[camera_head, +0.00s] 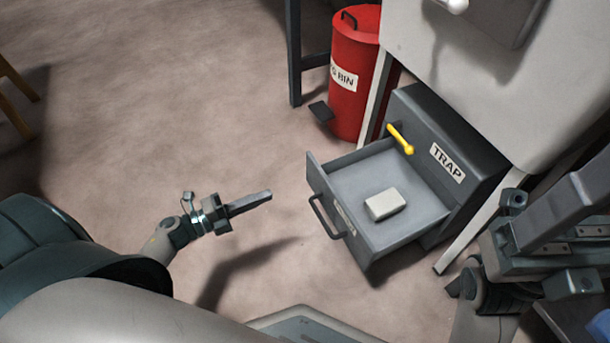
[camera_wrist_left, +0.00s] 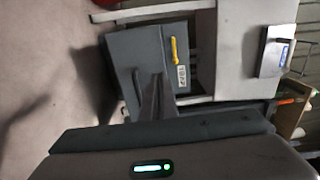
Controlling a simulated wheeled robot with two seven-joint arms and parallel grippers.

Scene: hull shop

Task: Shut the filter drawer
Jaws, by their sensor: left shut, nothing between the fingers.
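The filter drawer (camera_head: 325,200) of the grey cabinet labelled TRAP (camera_head: 468,135) is pulled well out. Its front panel with a dark bar handle (camera_head: 325,217) faces left, and a pale block (camera_head: 386,204) lies inside. A yellow lever (camera_head: 400,139) is on the cabinet face above the drawer. My left gripper (camera_head: 270,194) is shut and empty, to the left of the drawer front and apart from it. In the left wrist view, its fingers (camera_wrist_left: 158,78) overlap the drawer handle (camera_wrist_left: 138,82). My right gripper (camera_head: 560,235) shows partly at the right edge; its fingertips are unclear.
A red pedal bin (camera_head: 354,80) stands behind the drawer. A pale machine housing (camera_head: 455,60) on legs overhangs the cabinet. A dark table leg (camera_head: 294,60) is left of the bin.

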